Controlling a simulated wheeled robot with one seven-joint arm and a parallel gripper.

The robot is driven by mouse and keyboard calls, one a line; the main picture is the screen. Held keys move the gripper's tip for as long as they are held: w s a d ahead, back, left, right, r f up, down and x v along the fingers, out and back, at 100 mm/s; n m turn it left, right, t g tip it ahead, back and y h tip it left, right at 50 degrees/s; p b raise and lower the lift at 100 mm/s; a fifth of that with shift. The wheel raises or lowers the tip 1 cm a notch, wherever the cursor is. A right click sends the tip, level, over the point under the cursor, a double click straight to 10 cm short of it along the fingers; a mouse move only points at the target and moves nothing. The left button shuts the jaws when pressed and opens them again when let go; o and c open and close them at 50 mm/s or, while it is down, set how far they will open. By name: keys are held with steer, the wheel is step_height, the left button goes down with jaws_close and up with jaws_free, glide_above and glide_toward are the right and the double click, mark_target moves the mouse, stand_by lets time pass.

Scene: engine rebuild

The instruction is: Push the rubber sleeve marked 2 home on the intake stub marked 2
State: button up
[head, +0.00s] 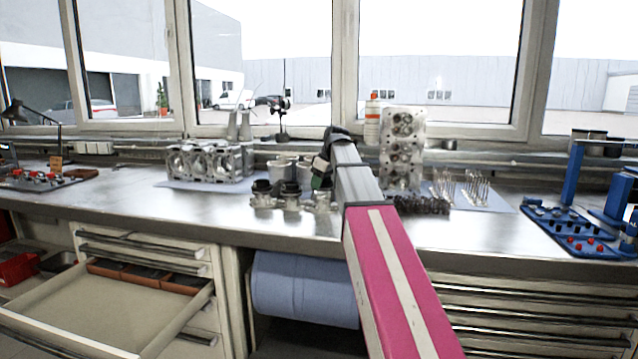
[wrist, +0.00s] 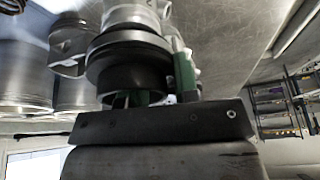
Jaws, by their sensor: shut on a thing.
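My gripper (head: 318,182) is low over the bench beside the intake part, with its green fingers partly hidden by my arm. In the wrist view my gripper (wrist: 160,88) is shut on a black rubber sleeve (wrist: 128,62), a wide ring with a narrower dark band. Grey metal of the intake part (wrist: 130,14) shows just beyond the sleeve. In the head view the intake part (head: 291,205) has a row of metal stubs, with black rings on the left and middle ones. I cannot read any number, nor tell how far the held sleeve sits on a stub.
Pale metal cylinders (head: 284,170) stand close behind the intake part. An engine block (head: 208,163) is to the left. A cylinder head (head: 401,150) and a dark shaft (head: 420,205) are to the right. The bench front (head: 200,212) is clear; a drawer (head: 110,305) stands open below.

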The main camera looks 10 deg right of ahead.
steer(key=shift+f, duration=1.25)
stand_by(1.9)
steer(key=o, duration=1)
steer(key=shift+r, duration=3.85)
